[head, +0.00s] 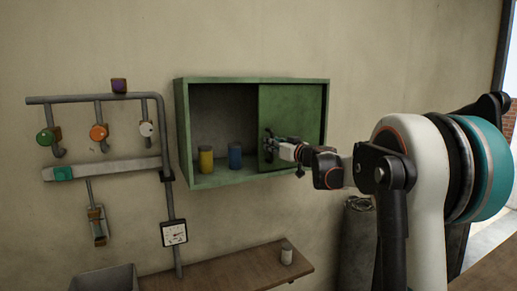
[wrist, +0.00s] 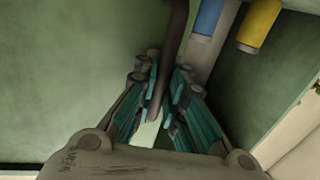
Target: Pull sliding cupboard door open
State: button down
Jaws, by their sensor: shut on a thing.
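A green wall cupboard (head: 183,125) hangs on the wall in the head view. Its green sliding door (head: 298,105) covers the right part of the front, and the left part is open. My gripper (head: 269,146) is at the left part of the door. In the wrist view my gripper (wrist: 163,92) is shut on a dark upright handle (wrist: 176,35), which runs between the fingers. The fingers hide part of the handle. The door's green face (wrist: 70,60) fills the left of the wrist view.
A yellow can (head: 206,160) and a blue can (head: 235,156) stand inside the cupboard's open part. Pipes with colored valves (head: 98,132) and a gauge (head: 174,233) are at left. A wooden shelf (head: 230,272) below holds a small jar (head: 287,254).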

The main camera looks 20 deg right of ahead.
jog(key=shift+d+f, duration=0.1)
jog(key=shift+d, duration=0.35)
jog(key=c, duration=1.7)
grip_release()
jog(key=shift+s, duration=0.1)
jog(key=shift+o, duration=0.2)
jog(key=s+d, duration=0.2)
jog(key=s, duration=0.9)
jog(key=shift+s+d, duration=0.15)
jog(key=shift+s, duration=0.2)
